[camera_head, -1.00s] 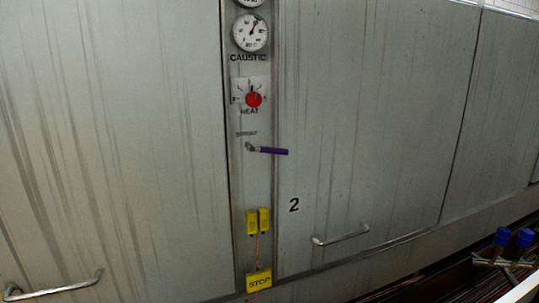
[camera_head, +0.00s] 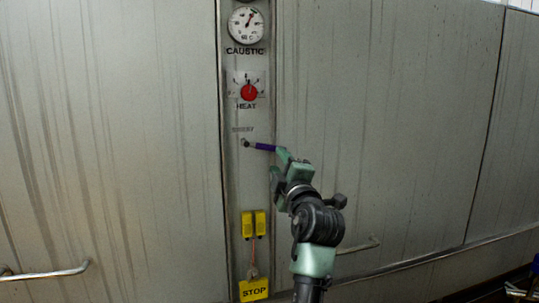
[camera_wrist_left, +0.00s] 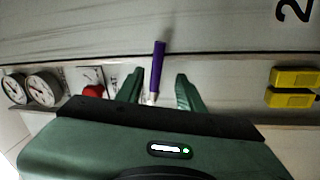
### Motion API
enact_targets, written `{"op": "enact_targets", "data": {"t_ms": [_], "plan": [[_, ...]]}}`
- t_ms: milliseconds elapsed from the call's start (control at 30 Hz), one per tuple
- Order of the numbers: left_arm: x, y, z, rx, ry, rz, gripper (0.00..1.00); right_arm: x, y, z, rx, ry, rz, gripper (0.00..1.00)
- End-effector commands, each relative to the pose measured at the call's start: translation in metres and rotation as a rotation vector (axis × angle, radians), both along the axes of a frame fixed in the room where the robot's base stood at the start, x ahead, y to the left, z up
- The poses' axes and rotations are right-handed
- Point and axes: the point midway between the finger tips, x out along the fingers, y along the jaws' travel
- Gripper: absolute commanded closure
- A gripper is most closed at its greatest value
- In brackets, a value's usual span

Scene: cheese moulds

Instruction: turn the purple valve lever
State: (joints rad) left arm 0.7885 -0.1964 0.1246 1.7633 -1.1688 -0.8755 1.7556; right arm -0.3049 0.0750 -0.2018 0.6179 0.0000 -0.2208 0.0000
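The purple valve lever (camera_head: 264,147) sticks out to the right from a small metal pivot on the narrow control panel, nearly level with its outer end slightly lower. My left gripper (camera_head: 279,163) is at the outer end of the lever, partly covering it. In the left wrist view the lever (camera_wrist_left: 157,66) appears between the two spread fingers of the left gripper (camera_wrist_left: 158,88), with a gap on each side. The fingers are open and hold nothing. I cannot tell exactly how deep the lever lies between them. My right gripper is not in view.
Above the lever are a red HEAT knob (camera_head: 248,92) and a CAUSTIC gauge (camera_head: 246,25). Below are yellow blocks (camera_head: 253,224) and a yellow STOP sign (camera_head: 254,289). A bar handle (camera_head: 45,272) is at lower left. Flat metal panels flank the strip.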

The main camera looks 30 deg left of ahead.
Motion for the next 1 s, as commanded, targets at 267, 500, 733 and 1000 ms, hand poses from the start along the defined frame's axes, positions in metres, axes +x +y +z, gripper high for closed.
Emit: {"op": "enact_targets", "data": {"t_ms": [267, 500, 733, 1000], "plan": [[0.015, 0.028, 0.018, -0.01, -0.024, 0.013, 0.62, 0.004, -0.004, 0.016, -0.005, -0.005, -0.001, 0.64], [0.038, 0.053, 0.023, -0.01, -0.024, 0.011, 0.62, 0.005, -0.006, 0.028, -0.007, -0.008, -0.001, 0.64], [0.045, 0.06, 0.022, -0.012, -0.025, 0.009, 0.62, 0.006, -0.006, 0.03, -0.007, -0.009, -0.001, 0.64], [0.045, 0.06, 0.022, -0.012, -0.024, 0.008, 0.87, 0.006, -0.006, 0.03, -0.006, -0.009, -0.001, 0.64]]}}
